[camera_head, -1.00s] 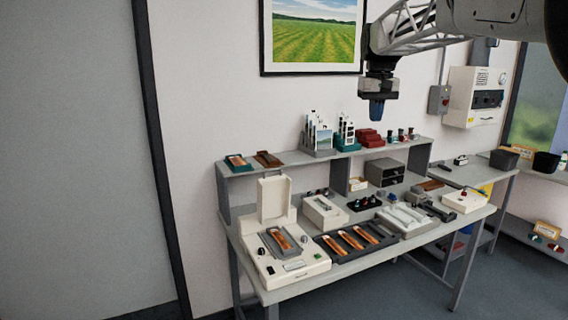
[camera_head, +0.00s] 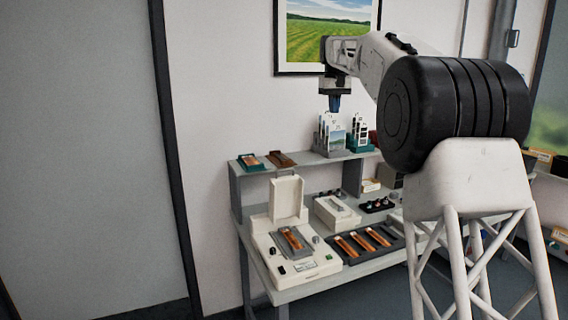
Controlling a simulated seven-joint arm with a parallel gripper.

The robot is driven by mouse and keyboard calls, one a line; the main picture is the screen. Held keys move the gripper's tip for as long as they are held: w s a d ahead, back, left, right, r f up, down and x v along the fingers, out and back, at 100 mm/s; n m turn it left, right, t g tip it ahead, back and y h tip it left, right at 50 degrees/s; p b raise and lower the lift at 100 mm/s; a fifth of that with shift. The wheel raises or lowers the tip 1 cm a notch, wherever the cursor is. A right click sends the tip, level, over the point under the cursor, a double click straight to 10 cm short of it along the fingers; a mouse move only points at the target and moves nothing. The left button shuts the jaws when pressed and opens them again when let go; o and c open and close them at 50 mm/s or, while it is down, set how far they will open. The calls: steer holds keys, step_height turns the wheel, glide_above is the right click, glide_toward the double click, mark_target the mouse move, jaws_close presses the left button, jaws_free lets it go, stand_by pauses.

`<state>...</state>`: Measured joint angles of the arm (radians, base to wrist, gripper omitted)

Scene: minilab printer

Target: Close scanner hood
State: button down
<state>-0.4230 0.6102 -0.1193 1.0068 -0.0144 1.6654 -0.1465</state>
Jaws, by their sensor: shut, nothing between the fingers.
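The scanner (camera_head: 310,268) is a cream flat box at the left front of the bench. Its hood (camera_head: 287,197) stands upright at the back, so the scanner is open. A grey holder with an orange-brown film strip (camera_head: 292,239) lies on its bed. My gripper (camera_head: 335,104) is shut and empty, pointing down, high above the back shelf. It is up and to the right of the hood, well apart from it.
A dark tray (camera_head: 362,243) with several orange strips lies right of the scanner. A white box (camera_head: 337,211) stands behind that tray. The back shelf (camera_head: 300,166) carries small trays and upright racks. My arm hides the bench's right side.

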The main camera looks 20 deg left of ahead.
steer(key=w+a+f, duration=0.1)
steer(key=a+f, duration=0.2)
steer(key=a, duration=0.4)
steer(key=w+a+f+n, duration=0.1)
steer(key=w+a+f, duration=0.1)
steer(key=a, duration=0.5)
steer(key=w+a+f+n, duration=0.1)
steer(key=w+a+f, duration=0.1)
steer(key=a+f, duration=0.3)
steer(key=shift+a+g+h, duration=0.3)
steer(key=shift+a+g, duration=0.1)
steer(key=shift+a, duration=0.85)
steer(key=shift+f, duration=0.15)
glide_above(285, 176)
steer(key=shift+w+a+f, duration=0.1)
steer(key=shift+a+f, duration=0.05)
steer(key=shift+f, duration=2.9)
steer(key=shift+w+a+f, duration=0.1)
steer(key=shift+f, duration=2.95)
steer(key=shift+s+d, duration=0.15)
steer(key=shift+s, duration=0.05)
steer(key=shift+s+d, duration=0.15)
steer(key=shift+d, duration=0.05)
